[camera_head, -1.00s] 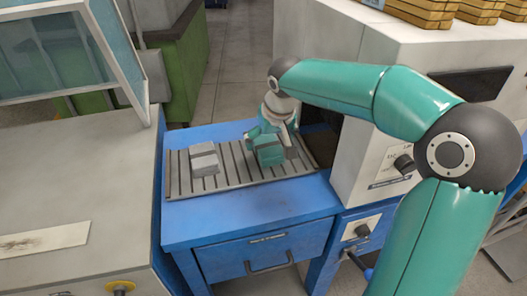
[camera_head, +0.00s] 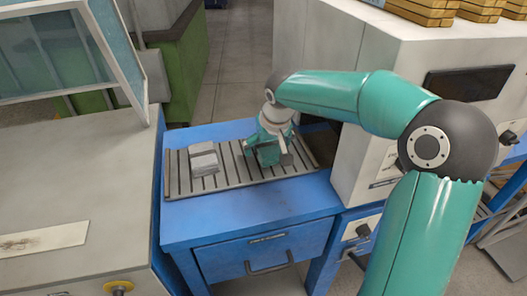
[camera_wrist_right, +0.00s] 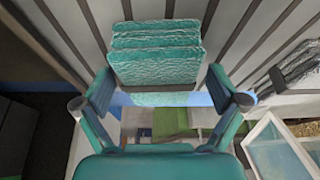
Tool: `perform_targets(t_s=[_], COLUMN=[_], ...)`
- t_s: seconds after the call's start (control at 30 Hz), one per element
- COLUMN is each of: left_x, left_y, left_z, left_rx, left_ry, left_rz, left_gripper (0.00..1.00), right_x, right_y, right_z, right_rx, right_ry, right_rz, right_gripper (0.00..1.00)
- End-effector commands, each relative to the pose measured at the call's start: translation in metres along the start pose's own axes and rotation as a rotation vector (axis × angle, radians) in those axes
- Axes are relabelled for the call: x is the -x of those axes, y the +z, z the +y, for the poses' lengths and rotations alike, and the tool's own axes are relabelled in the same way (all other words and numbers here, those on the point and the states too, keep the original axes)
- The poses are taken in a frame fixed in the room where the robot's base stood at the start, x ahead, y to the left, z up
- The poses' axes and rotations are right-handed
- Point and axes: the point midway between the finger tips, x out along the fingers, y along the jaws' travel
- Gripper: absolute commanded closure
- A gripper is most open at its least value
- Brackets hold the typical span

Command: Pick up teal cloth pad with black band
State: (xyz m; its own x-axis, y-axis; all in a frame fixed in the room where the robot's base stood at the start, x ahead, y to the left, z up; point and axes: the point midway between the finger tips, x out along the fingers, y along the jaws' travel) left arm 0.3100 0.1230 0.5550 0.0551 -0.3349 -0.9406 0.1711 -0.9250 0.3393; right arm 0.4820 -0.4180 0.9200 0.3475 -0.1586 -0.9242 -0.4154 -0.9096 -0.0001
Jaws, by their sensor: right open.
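The teal cloth pad (camera_wrist_right: 155,50) is a folded stack with a dark band (camera_wrist_right: 160,88) across it in the right wrist view. In the head view it lies on the right half of the slatted rack, and my right gripper (camera_head: 270,155) covers most of it from above. My right gripper (camera_wrist_right: 162,82) is open, with one finger on each side of the pad. I cannot tell whether either finger touches it. My left gripper is not in view.
A grey folded pad (camera_head: 204,159) lies on the same slatted rack (camera_head: 230,172), left of the teal one. The rack sits on a blue cabinet (camera_head: 245,215). A pale machine housing (camera_head: 345,160) stands close on the right. A grey bench (camera_head: 80,190) is at left.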

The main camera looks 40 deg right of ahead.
Motion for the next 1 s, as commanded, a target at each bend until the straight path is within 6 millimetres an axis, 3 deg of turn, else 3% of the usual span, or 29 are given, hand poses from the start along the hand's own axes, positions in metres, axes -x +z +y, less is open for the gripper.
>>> perform_targets(t_s=[0.37, 0.73, 1.0], left_x=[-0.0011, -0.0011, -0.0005], left_y=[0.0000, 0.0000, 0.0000], left_z=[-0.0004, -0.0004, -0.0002], left_rx=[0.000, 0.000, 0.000], left_ry=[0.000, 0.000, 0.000], left_rz=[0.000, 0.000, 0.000], left_gripper=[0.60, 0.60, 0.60], right_x=[-0.0008, -0.0010, -0.0005], right_y=[0.0002, 0.0002, -0.0001], right_z=[-0.0005, -0.0009, -0.0012], right_rx=[0.001, 0.001, 0.002], right_ry=[0.000, -0.001, -0.001], right_rz=[0.000, 0.000, 0.000], right_gripper=[0.04, 0.66, 0.68])
